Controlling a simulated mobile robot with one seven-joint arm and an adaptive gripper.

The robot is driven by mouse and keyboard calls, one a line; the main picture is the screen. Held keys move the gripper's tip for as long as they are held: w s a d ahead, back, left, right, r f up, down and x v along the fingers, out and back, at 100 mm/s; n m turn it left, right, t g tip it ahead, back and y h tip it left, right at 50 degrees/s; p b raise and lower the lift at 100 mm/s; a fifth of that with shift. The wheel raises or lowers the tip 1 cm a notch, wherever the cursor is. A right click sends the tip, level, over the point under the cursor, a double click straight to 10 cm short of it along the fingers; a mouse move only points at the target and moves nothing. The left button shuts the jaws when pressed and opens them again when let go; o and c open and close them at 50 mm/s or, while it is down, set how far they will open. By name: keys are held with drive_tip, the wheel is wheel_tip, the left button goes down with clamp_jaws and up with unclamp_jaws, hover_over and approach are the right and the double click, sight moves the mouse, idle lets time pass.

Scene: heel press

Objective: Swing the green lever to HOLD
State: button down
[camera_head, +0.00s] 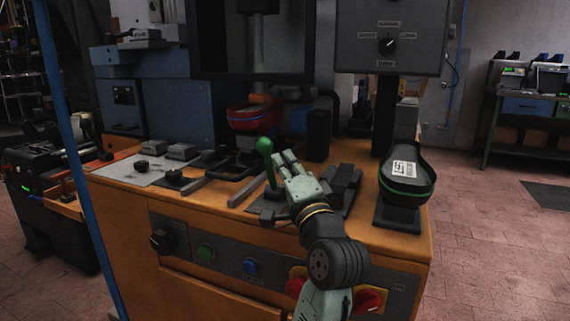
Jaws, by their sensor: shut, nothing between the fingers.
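The green lever (267,163) stands up from the bench top on a dark base, with a rounded green knob at its upper end. It leans slightly left in the picture. My gripper (280,157) is shut and empty, just right of the lever's shaft. The fingertips are very close to the shaft; I cannot tell whether they touch it. No HOLD label is readable near the lever, and my gripper and wrist cover part of the bench around its base.
A selector panel (388,38) hangs above on a post. A dark shoe form (406,176) stands on the bench at right. A red and blue piece (254,119) sits behind the lever. Knobs and buttons line the orange bench front (130,222). Floor at right is open.

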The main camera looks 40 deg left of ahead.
drive_tip(key=v, duration=0.7)
drive_tip(key=shift+s+d+f, duration=0.1)
drive_tip(key=shift+s+d, duration=0.1)
